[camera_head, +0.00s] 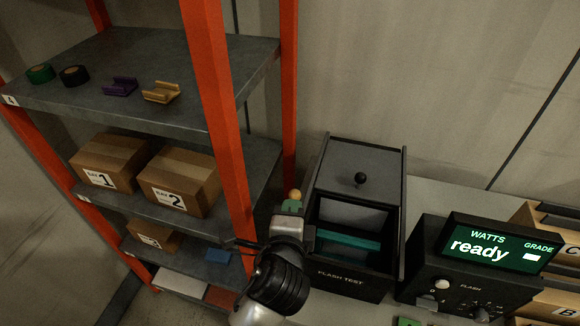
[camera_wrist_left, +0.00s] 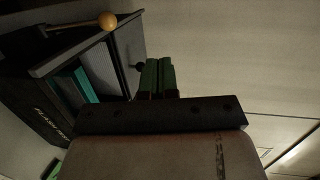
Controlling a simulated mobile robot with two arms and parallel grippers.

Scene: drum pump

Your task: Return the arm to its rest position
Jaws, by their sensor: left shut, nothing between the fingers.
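My left arm comes up from the bottom middle of the head view. My left gripper (camera_head: 291,206) is beside the left wall of the dark flash test box (camera_head: 345,283). Its green fingers are shut and empty, and they show together in the left wrist view (camera_wrist_left: 158,76). A lever with an orange ball knob (camera_head: 295,194) is close behind the fingers in the head view. In the left wrist view the knob (camera_wrist_left: 107,21) is apart from the fingers. My right gripper is not in view.
A shelf with orange posts (camera_head: 215,110) stands to the left, holding tape rolls, brackets and cartons (camera_head: 179,182). A console (camera_head: 470,270) reading "WATTS ready" stands right of the box. Wooden trays (camera_head: 548,220) are at the far right. The wall area above the box is clear.

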